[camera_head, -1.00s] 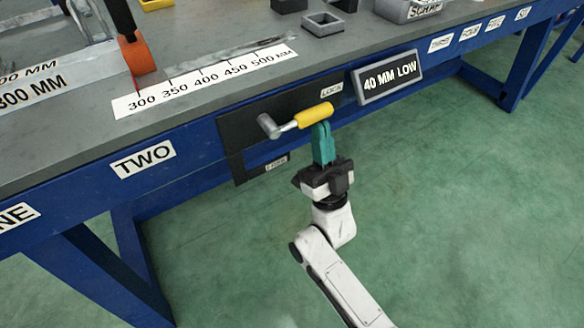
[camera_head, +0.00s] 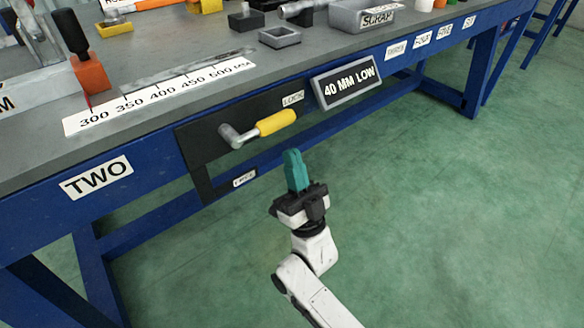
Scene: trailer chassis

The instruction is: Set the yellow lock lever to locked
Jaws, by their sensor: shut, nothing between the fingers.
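The lock lever has a yellow handle (camera_head: 276,123) on a short metal arm and a grey pivot (camera_head: 231,136). It sits on a black plate (camera_head: 196,146) on the front of the blue bench. The handle points right and slightly up, toward the LOCK label (camera_head: 292,98). A second, smaller label (camera_head: 244,178) is on the lower part of the plate; its text is too small to read surely. My gripper (camera_head: 292,154) has teal fingers, shut and empty. It is below and slightly right of the handle, with a visible gap between them.
A "40 MM LOW" sign (camera_head: 347,84) is on the bench front, right of the lever. A TWO label (camera_head: 96,177) is at the left. A scale strip (camera_head: 160,96), an orange block (camera_head: 90,74) and a SCRAP bin (camera_head: 362,18) are on the benchtop. The green floor right of my gripper is clear.

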